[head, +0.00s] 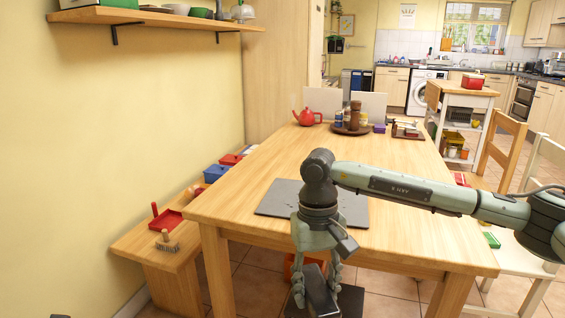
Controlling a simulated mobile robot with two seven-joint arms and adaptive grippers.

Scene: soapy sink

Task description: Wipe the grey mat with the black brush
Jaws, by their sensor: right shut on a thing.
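The grey mat (275,198) lies flat on the near part of the wooden table, partly hidden behind my right arm. A few small specks seem to show on it. My right gripper (316,283) points down in front of the table's near edge, closer to me than the mat. The brush appears apart from the mat.
A red teapot (306,117) and a round tray (352,130) with bottles stand at the table's far end. A bench (145,247) at left holds a red dustpan (166,220), a wooden-handled brush (167,244) and boxes. Chairs stand at right. The table's middle is clear.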

